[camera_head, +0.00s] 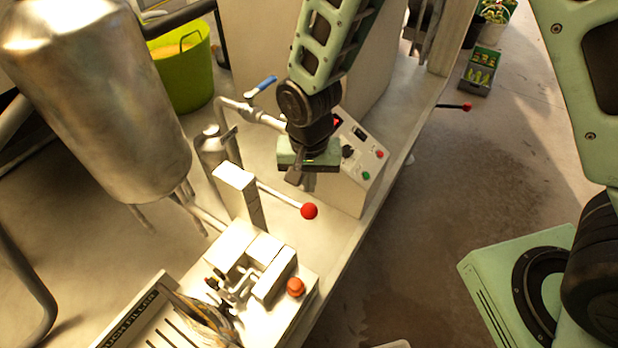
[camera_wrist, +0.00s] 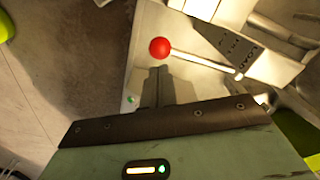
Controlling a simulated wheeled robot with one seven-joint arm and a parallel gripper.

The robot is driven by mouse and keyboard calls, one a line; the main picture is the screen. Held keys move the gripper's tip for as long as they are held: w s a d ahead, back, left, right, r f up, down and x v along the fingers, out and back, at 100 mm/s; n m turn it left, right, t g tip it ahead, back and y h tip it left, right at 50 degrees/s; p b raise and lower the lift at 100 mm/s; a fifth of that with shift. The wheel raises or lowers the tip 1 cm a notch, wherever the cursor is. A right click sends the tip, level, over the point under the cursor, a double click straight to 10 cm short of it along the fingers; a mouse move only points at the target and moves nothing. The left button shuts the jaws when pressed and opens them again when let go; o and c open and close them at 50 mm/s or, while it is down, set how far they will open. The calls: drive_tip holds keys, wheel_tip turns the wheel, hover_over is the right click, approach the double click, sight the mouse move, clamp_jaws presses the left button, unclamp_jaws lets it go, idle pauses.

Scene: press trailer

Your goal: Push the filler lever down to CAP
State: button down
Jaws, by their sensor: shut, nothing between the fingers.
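The filler lever is a pale rod with a red ball knob (camera_head: 309,211), reaching out to the right from the upright filler post (camera_head: 240,196) in the head view. The shut fingers (camera_wrist: 155,75) show a gap to the ball; contact cannot be seen.
A control box (camera_head: 360,160) with buttons stands behind my gripper. A blue-handled valve pipe (camera_head: 262,86) and a large metal tank (camera_head: 95,100) are to the left. An orange-red button (camera_head: 296,287) is on the sealer unit in front. Another red-knobbed lever (camera_head: 467,106) sticks out over the floor.

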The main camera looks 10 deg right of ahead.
sight(309, 205)
drive_tip(key=shift+f+b, duration=3.25)
drive_tip(key=shift+f, duration=1.25)
drive_tip(key=shift+w+a+f+b, duration=0.1)
drive_tip(key=shift+a+f+b, duration=0.05)
drive_tip(key=shift+f+b, duration=0.4)
drive_tip(key=shift+w+a+f+b, duration=0.15)
drive_tip(key=shift+f+b, duration=0.2)
drive_tip(key=shift+f, duration=0.35)
drive_tip(key=shift+w+a+f+b, duration=0.1)
drive_tip(key=shift+f+b, duration=0.35)
drive_tip(key=shift+f, duration=0.2)
drive_tip(key=shift+r, duration=0.1)
wheel_tip(309, 205, up, 10)
drive_tip(key=p, duration=0.7)
drive_tip(key=shift+r+p, duration=0.1)
drive_tip(key=shift+p, duration=0.25)
